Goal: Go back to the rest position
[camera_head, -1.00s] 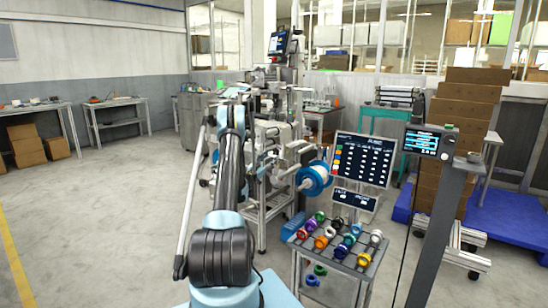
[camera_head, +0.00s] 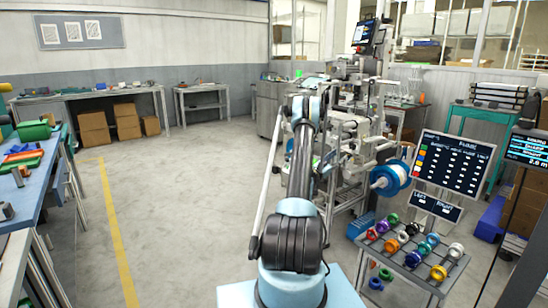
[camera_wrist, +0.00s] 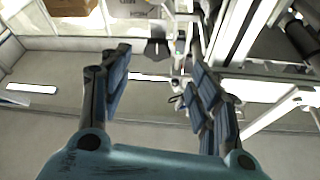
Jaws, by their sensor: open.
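My gripper (camera_wrist: 160,100) is open and empty in the wrist view, its two padded fingers spread wide. Between and beyond the fingers the wrist view shows floor, a wall and metal frame parts of a machine. In the head view my arm stands raised in the middle of the picture, in front of the film machine (camera_head: 350,150).
A cart (camera_head: 445,272) with several coloured rings stands at the right, below a display screen (camera_head: 452,163). A blue workbench (camera_head: 40,190) with tools is at the left edge. Open floor (camera_head: 170,200) with a yellow line lies between. Cardboard boxes (camera_head: 93,130) sit under a back table.

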